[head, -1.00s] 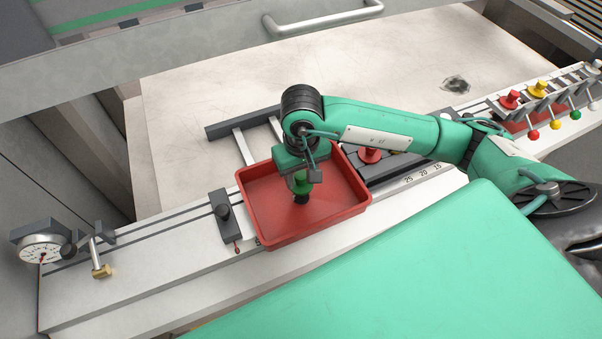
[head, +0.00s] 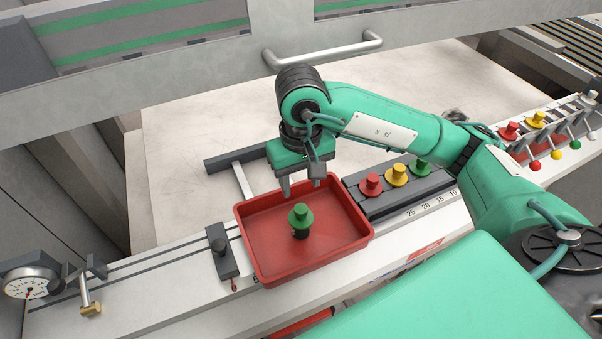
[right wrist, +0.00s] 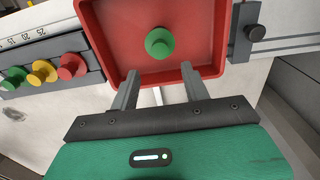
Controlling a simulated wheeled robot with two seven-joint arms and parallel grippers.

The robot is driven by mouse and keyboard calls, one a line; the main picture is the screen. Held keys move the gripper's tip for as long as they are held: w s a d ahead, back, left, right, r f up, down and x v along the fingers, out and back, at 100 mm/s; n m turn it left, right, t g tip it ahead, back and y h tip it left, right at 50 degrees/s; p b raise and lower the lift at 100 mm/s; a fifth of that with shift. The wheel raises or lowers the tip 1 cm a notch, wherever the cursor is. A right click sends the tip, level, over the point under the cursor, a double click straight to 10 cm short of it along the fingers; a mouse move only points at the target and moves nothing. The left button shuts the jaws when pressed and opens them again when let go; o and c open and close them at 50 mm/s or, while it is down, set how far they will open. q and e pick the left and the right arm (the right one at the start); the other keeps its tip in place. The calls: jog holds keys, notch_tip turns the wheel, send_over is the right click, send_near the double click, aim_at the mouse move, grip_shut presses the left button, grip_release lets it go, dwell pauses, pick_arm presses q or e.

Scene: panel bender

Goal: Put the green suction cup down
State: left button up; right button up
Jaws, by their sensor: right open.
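The green suction cup (head: 300,217) stands upright in the red tray (head: 262,268), near its middle, with its dark lower end on the tray floor. My right gripper (head: 300,190) is open and empty, above and behind the cup and clear of it. In the right wrist view the green cup (right wrist: 159,43) shows beyond the two spread fingertips (right wrist: 158,77), inside the red tray (right wrist: 207,69). My left gripper is not in view.
A dark holder beside the tray carries red (head: 370,184), yellow (head: 397,174) and green (head: 422,167) cups. A black clamp (head: 221,249) stands left of the tray, and a dial gauge (head: 27,282) sits at far left. More cups and coloured-knob levers (head: 555,154) are at right.

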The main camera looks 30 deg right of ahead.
jog(key=shift+r, duration=1.35)
